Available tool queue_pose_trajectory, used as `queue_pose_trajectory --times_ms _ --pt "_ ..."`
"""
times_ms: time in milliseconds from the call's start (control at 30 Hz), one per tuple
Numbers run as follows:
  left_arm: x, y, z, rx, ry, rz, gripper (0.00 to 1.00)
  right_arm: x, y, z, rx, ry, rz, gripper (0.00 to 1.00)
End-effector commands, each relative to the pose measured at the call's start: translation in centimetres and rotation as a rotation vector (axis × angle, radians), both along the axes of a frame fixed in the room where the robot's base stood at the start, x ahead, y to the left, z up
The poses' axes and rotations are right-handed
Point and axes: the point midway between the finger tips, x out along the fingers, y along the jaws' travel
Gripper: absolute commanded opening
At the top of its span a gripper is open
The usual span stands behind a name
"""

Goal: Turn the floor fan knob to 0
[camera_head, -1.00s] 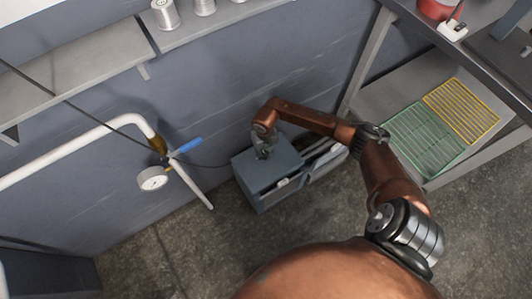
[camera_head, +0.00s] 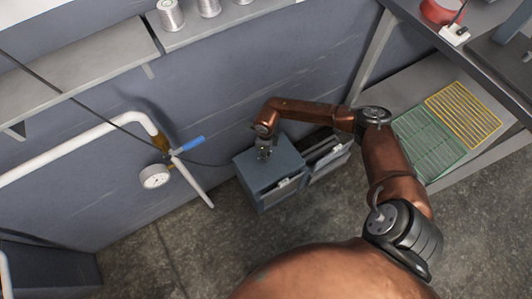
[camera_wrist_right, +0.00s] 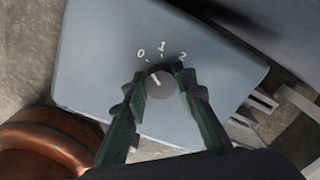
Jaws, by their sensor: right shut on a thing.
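The floor fan is a grey-blue box (camera_head: 285,191) standing on the floor by the wall. Its top fills much of the right wrist view (camera_wrist_right: 95,70), with the marks 0, 1 and 2 printed in an arc. The round grey knob (camera_wrist_right: 162,92) sits below these marks. Its white line points up and left, toward the 0 side. My right gripper (camera_wrist_right: 160,78) is shut on the knob, with one dark finger on each side. In the head view my right gripper (camera_head: 263,153) is over the box's top, and the knob is hidden there. My left gripper is not in view.
A white pipe with a blue-handled valve (camera_head: 187,145) and a round gauge (camera_head: 154,176) stands left of the box. A rack with green (camera_head: 428,142) and yellow (camera_head: 463,112) grids is at the right. Shelves with spools (camera_head: 170,15) are above. Floor in front is clear.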

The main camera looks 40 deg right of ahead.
Motion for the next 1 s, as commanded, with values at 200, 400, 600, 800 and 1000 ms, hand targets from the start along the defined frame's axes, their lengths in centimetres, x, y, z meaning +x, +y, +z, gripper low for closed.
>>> queue_pose_trajectory --times_ms 200,400,600,800,1000 --pt "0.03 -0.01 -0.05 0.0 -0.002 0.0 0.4 0.03 -0.14 0.03 -0.003 -0.001 0.113 0.01" --pt "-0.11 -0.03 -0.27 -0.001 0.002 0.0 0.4 -0.03 -0.18 0.0 -0.004 0.0 0.169 0.01" --pt "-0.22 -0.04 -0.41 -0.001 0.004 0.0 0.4 -0.03 -0.18 0.0 -0.003 0.0 0.189 0.01" --pt "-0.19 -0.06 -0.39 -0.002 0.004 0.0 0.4 -0.01 -0.17 0.01 -0.003 0.0 0.189 0.01" --pt "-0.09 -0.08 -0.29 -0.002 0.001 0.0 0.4 -0.01 -0.15 0.01 -0.003 0.0 0.189 0.3"
